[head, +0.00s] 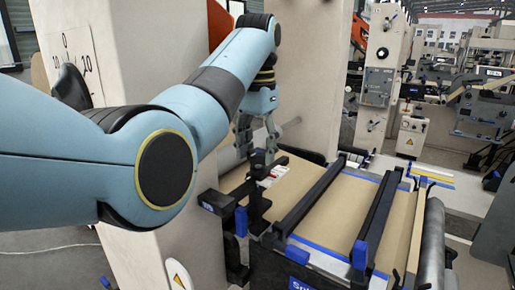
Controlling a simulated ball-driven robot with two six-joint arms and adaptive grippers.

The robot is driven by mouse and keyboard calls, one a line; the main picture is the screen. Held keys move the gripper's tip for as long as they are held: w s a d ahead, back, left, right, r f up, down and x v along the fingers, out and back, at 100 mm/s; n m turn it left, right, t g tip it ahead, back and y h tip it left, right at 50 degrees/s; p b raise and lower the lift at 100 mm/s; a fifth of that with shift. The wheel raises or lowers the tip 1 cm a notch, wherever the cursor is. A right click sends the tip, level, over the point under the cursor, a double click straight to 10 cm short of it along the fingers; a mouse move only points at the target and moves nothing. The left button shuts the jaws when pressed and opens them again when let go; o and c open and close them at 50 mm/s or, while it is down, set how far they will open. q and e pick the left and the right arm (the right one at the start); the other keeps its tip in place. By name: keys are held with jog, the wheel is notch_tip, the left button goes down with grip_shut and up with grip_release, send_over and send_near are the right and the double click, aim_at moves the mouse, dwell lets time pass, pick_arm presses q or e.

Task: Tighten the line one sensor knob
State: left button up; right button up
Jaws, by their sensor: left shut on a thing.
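My left gripper (259,154) points down over the web at the middle of the picture, at the end of my blue arm. Its fingers are closed around the small dark knob at the top of the sensor bracket; the knob itself is mostly hidden between them. The sensor (272,176), with a white and red face, sits just below the fingers on a black bracket (258,206) over the brown web's left side. My right gripper is out of view.
The brown kraft web (330,208) runs under two dark crossbars (309,200) with blue end clamps. A pale machine column (312,75) stands close behind the gripper. A grey roller (430,245) lies at the right. Other machines stand farther back.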

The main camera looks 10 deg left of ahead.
pick_arm(q)
jog(key=o, duration=0.7)
jog(key=shift+w+r, duration=0.15)
jog(key=shift+r, duration=0.15)
jog(key=o, duration=0.5)
jog(key=shift+f, duration=0.2)
jog(key=shift+n, duration=0.3)
